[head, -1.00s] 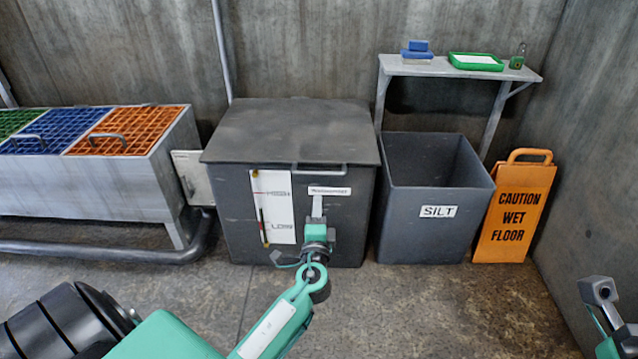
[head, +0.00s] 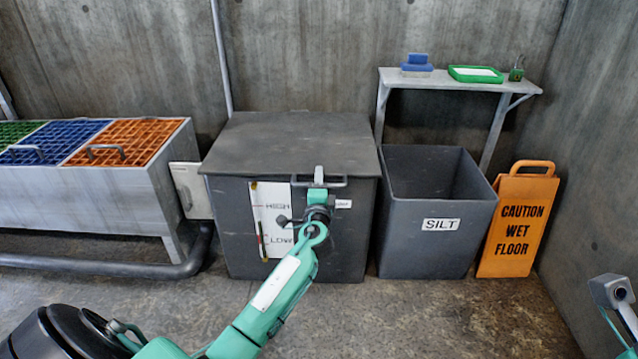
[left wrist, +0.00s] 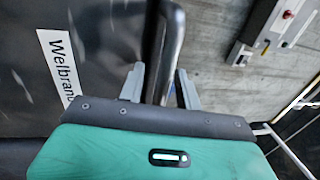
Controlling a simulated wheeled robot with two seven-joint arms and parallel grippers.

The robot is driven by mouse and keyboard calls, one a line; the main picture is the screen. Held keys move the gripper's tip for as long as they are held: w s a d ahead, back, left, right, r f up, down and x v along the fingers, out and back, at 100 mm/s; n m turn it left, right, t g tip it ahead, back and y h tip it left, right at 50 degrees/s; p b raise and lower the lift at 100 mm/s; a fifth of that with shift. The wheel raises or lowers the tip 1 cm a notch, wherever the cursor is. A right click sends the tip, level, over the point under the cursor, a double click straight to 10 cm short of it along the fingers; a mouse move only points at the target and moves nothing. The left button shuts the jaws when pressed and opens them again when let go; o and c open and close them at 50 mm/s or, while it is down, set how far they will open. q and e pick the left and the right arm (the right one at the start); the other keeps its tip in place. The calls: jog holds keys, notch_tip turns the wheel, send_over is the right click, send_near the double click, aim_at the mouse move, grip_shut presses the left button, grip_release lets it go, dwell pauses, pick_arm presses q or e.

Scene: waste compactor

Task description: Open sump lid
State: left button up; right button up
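The dark grey sump box (head: 225,225) stands against the back wall, with its flat lid (head: 290,140) lying shut on top. A bar handle (head: 336,183) runs along the lid's front edge. My left gripper (head: 318,176) is at this handle. In the left wrist view, the fingers of my left gripper (left wrist: 160,86) are apart, and the handle bar (left wrist: 172,45) passes between them. I cannot tell whether the fingers touch it. My right gripper (head: 612,290) is at the right edge, far from the sump; its finger state is unclear.
An open grey silt bin (head: 425,250) stands just right of the sump, beside an orange caution sign (head: 517,225). A shelf (head: 460,78) is above the bin. A metal trough with coloured grates (head: 130,140) stands left. Floor in front is clear.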

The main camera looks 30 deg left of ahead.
pick_arm(q)
jog(key=shift+w+a, duration=0.1)
jog(key=shift+w, duration=0.05)
grip_shut()
jog(key=shift+r, duration=0.3)
